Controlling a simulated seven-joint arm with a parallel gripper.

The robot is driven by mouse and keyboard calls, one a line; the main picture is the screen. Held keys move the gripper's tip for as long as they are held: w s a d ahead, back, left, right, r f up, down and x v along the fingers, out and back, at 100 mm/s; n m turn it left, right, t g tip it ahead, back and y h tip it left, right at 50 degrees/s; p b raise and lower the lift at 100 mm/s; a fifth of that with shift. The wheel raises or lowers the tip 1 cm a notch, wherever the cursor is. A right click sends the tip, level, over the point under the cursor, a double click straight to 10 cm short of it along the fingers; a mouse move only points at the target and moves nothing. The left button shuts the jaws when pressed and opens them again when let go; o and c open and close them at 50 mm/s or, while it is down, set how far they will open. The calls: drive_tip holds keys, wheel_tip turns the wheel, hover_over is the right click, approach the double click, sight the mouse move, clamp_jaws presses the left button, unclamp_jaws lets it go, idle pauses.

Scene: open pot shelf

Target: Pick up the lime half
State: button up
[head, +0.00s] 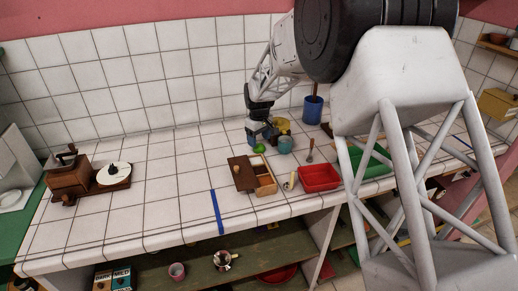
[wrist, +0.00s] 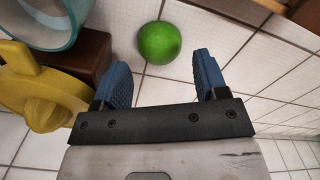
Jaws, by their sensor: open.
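The lime half (wrist: 159,43) is a bright green, rounded thing on the white tiled counter. Its cut face does not show in the wrist view. In the head view the lime half (head: 259,149) is a small green spot just in front of my gripper (head: 261,134). In the wrist view my gripper (wrist: 163,75) is open, its two blue fingers apart and nothing held. The lime half lies beyond the fingertips, roughly centred across the gap. I cannot tell how high the fingers are above the counter.
Close by are a teal round vessel (head: 286,145), a yellow object (wrist: 35,90) and a dark brown block (wrist: 85,62). A wooden box (head: 265,186), a red tray (head: 318,178) and a blue cup (head: 312,109) stand around.

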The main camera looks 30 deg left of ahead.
sight(259, 145)
drive_tip(key=shift+f, duration=1.8)
drive_tip(key=c, duration=0.7)
